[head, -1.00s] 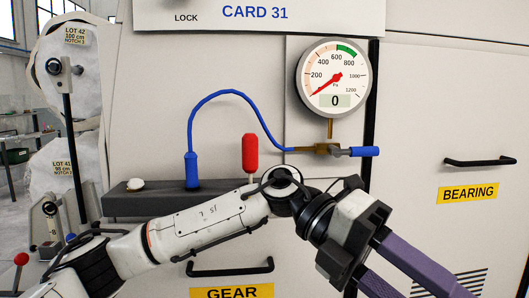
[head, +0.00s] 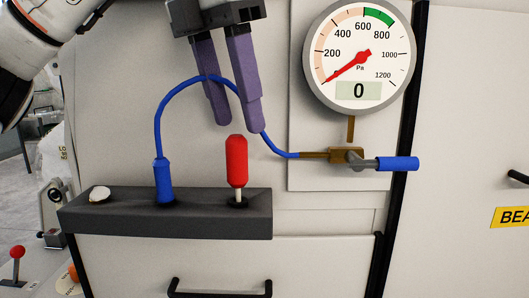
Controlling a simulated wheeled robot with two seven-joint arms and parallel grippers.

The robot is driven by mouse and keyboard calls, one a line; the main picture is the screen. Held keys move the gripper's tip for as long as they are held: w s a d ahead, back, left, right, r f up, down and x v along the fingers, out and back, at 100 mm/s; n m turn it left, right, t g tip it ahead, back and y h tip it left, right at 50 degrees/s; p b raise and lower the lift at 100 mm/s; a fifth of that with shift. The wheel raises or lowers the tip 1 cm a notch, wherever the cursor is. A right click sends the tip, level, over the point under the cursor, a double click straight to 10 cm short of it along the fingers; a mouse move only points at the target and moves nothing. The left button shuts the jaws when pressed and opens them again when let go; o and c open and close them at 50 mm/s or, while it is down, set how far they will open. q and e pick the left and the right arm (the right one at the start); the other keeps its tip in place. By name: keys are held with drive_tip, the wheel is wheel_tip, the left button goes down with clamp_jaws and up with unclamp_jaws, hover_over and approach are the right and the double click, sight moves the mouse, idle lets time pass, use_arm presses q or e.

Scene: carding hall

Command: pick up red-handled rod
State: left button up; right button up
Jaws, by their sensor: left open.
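The red-handled rod (head: 237,162) stands upright in a hole near the right end of a dark grey block (head: 130,219) on the machine front. Its red grip is on top, with a short pale shaft below. My left gripper (head: 236,125) comes down from the top of the head view, its two purple fingers apart and empty. The fingertips are just above the red grip in the picture; I cannot tell the gap in depth. My right gripper is not in view.
A blue-handled piece (head: 164,181) stands in the same block, its blue hose (head: 157,120) arching behind my fingers to a brass valve (head: 346,155) with a blue lever (head: 398,164). A round gauge (head: 360,60) reading 0 hangs above. A black handle (head: 220,290) lies below.

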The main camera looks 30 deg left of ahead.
sight(238, 136)
use_arm(q)
drive_tip(key=shift+f, duration=0.2)
drive_tip(key=x, duration=0.3)
drive_tip(key=shift+s+f, duration=0.25)
drive_tip(key=shift+s, duration=0.05)
drive_tip(key=shift+f+b, duration=0.25)
drive_tip(key=shift+b, duration=0.05)
drive_tip(key=x, duration=0.1)
drive_tip(key=b+x, duration=0.1)
drive_tip(key=x, duration=0.3)
drive_tip(key=shift+s+a, duration=0.2)
drive_tip(key=shift+s, duration=0.15)
drive_tip(key=shift+w+f, duration=0.15)
drive_tip(key=shift+f, duration=0.15)
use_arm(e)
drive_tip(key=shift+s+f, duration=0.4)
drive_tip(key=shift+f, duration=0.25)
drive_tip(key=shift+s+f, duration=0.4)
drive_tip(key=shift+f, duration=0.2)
use_arm(q)
drive_tip(key=shift+c, duration=0.3)
drive_tip(key=c, duration=1.1)
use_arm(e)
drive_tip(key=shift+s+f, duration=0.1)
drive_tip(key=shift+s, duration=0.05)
